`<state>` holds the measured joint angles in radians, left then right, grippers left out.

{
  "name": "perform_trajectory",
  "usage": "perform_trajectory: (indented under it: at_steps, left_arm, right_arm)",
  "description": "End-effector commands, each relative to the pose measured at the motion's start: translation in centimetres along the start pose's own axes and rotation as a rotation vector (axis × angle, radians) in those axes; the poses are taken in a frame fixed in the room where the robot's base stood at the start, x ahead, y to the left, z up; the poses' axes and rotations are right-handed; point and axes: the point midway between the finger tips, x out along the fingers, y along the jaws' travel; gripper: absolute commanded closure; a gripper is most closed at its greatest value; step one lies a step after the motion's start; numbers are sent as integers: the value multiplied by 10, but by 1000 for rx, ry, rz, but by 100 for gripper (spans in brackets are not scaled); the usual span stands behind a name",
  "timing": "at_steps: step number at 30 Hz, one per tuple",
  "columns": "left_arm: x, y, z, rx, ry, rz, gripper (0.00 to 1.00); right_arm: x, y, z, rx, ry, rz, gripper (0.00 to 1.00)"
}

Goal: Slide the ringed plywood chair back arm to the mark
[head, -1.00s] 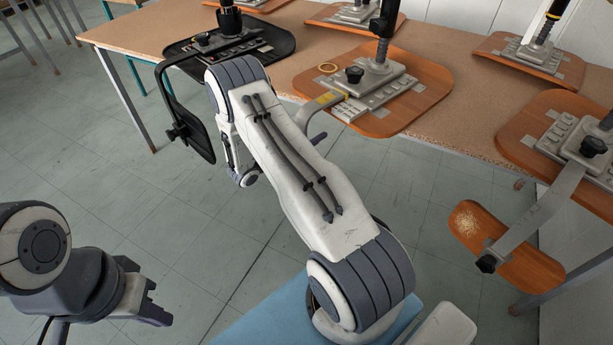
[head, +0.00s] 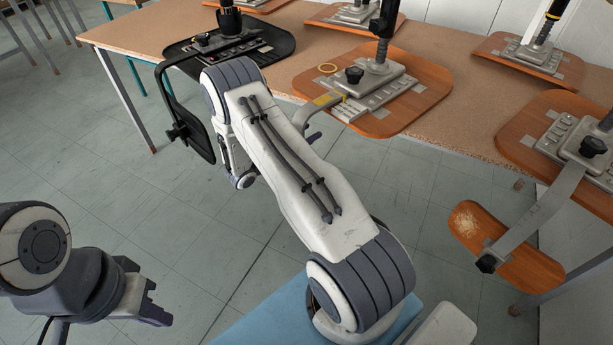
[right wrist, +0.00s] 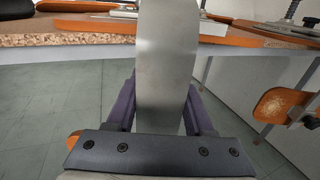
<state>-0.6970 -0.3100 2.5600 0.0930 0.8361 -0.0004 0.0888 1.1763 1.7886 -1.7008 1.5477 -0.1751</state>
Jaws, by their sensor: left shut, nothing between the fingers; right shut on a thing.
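An orange edge (right wrist: 74,140) peeks out behind the gripper. My left gripper (head: 150,300) is shut and empty, low at the left, away from the table.
A black chair seat (head: 265,45) with a hanging black pad (head: 200,140) is left of the held bar. Another plywood chair (head: 540,130) with its arm pad (head: 465,220) hangs out at the right. Floor in front of the table is clear.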

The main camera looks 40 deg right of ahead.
Motion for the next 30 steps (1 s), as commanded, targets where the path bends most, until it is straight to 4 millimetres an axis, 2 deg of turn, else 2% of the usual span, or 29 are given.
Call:
perform_trajectory:
  at_steps: [21,22,24,25,30]
  left_arm:
    - [-2,0,0,0,0,0,100]
    - [-1,0,0,0,0,0,100]
    - [-1,0,0,0,0,0,100]
    - [-1,0,0,0,0,0,100]
    - [-1,0,0,0,0,0,100]
  right_arm:
    - [-22,0,0,0,0,1,100]
    - [-22,0,0,0,0,0,36]
    - [-22,0,0,0,0,0,9]
    - [-22,0,0,0,0,0,0]
    - [-21,0,0,0,0,0,0]
